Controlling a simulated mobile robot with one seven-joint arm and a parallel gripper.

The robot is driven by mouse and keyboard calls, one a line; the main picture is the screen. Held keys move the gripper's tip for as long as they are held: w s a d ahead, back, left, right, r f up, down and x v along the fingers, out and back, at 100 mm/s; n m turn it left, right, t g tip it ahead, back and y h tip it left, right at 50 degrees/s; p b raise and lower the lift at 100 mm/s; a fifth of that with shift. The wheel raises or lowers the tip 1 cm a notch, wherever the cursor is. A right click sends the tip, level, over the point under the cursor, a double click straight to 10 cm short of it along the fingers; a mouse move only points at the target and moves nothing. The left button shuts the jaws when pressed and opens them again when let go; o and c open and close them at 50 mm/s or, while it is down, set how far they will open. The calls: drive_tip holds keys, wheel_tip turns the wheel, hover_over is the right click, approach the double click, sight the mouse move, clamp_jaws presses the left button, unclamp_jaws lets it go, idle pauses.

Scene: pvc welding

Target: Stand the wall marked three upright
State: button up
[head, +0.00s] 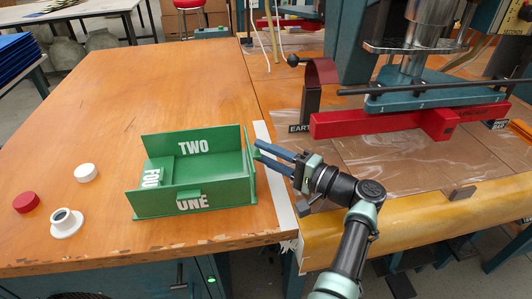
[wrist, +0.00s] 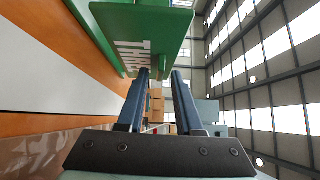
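A green open box (head: 222,200) stands on the wooden table, with white letters on its walls. The back wall reads TWO (head: 193,147) and the front wall reads UNE (head: 192,203); both stand up. The left panel, lettered FOU (head: 152,177), is partly hidden. The right wall (head: 249,166) shows nearly edge-on and appears raised; its exact lean is unclear. In the wrist view, a green panel with white letters (wrist: 140,35) hangs over my fingertips. My gripper (head: 258,151) is open at the box's right side, fingertips close to that wall; contact is unclear.
A white cap (head: 85,172), a red cap (head: 26,202) and a white flanged fitting (head: 66,222) lie left of the box. A red bar (head: 400,119) under a press stands at right. The table behind the box is clear.

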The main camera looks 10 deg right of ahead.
idle(0.3)
drive_tip(key=p+v, duration=0.1)
drive_tip(key=v, duration=1.2)
